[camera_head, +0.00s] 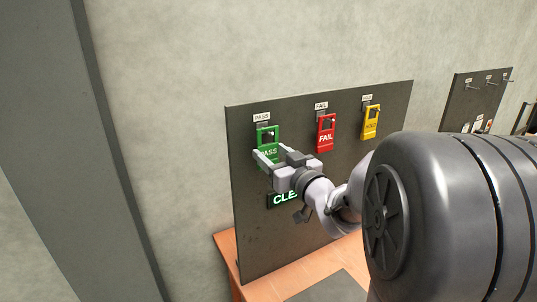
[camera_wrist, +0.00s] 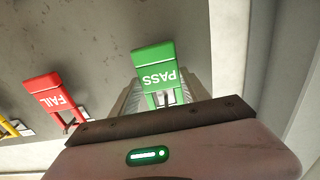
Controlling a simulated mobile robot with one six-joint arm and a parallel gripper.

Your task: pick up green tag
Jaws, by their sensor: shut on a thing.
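The green tag (camera_head: 268,137), marked PASS, is at the left of the dark upright board (camera_head: 335,180), under a white PASS label. In the wrist view the green tag (camera_wrist: 156,68) shows upside down at the centre, just beyond my gripper's body. My gripper (camera_head: 266,158) is at the tag's lower part and is shut on it. The tag still sits at its hook on the board; its top loop is partly seen.
A red FAIL tag (camera_head: 326,133) and a yellow HOLD tag (camera_head: 371,122) hang to the right on the same board. A lit green sign (camera_head: 284,199) is below my gripper. An orange-brown table (camera_head: 270,290) is under the board. A second board (camera_head: 475,100) with hooks stands at right.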

